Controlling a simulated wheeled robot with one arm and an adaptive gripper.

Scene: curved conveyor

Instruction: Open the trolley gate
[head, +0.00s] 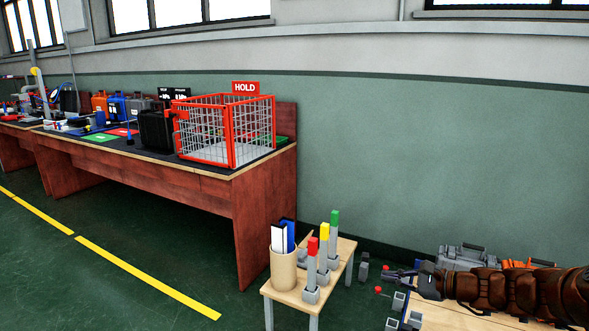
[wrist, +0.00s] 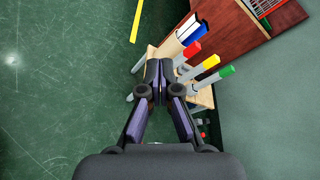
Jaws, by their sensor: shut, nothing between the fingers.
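I cannot pick out a trolley or its gate for certain in either view. My gripper (head: 387,275) is at the lower right of the head view, at the end of my arm, pointing left. It is shut and empty, with its fingers together in the wrist view (wrist: 158,82). In the wrist view the fingers show in front of a small wooden table. A red-framed wire cage (head: 231,128) with a red HOLD sign (head: 245,87) stands on the long bench, far from my gripper. Its corner also shows at the top of the wrist view (wrist: 262,6).
The small table (head: 284,289) bears a beige holder (head: 283,268) and posts topped red (head: 312,246), yellow (head: 324,231) and green (head: 335,218). Grey blocks and a grey case (head: 466,259) lie near my arm. A long bench (head: 265,195) stands along the wall. Green floor (head: 120,225) is clear.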

